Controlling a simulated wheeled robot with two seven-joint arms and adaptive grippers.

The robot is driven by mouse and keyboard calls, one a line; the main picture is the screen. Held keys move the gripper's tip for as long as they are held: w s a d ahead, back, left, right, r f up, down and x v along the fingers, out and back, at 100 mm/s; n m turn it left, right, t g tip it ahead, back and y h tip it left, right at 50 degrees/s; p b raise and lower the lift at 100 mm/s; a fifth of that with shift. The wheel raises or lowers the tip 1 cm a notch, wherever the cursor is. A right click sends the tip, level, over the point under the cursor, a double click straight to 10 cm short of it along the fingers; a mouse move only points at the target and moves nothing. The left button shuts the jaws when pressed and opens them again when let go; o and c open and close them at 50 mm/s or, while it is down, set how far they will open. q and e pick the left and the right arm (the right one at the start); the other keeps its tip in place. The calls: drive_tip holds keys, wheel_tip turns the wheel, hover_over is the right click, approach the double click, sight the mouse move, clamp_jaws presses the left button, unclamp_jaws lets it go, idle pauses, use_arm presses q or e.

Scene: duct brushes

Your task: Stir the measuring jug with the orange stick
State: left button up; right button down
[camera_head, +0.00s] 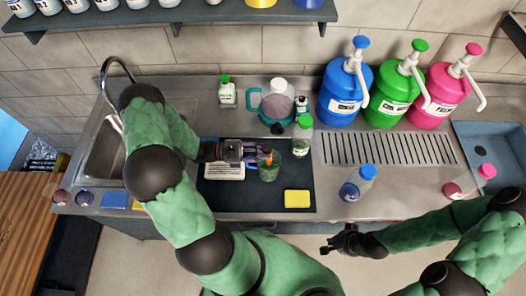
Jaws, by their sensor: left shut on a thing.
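A clear, greenish jug (269,172) stands on the dark mat in the middle of the counter. The orange stick (268,158) shows as a small orange piece at the jug's mouth. Its lower part is hard to make out. My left gripper (249,152) reaches in from the left, just beside the jug's rim, and is shut on the stick. Its fingers partly hide the stick's grip point. My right gripper (328,245) hangs in front of the counter's edge, away from the jug. Its fingers are too small and dark to read.
A white labelled block (224,171) lies under my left gripper. A yellow sponge (297,199) lies right of the jug. A green-capped bottle (301,140), a teal-handled container (273,107) and a blue-capped bottle (355,183) stand nearby. Large pump bottles line the back.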

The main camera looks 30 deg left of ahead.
use_arm(q)
wheel_tip(320, 180, up, 9)
drive_tip(key=p, duration=0.6)
drive_tip(key=shift+p, duration=0.35)
drive_tip(key=shift+r, duration=0.15)
idle(0.7)
wheel_tip(320, 180, up, 5)
drive_tip(key=p, duration=0.4)
idle(0.6)
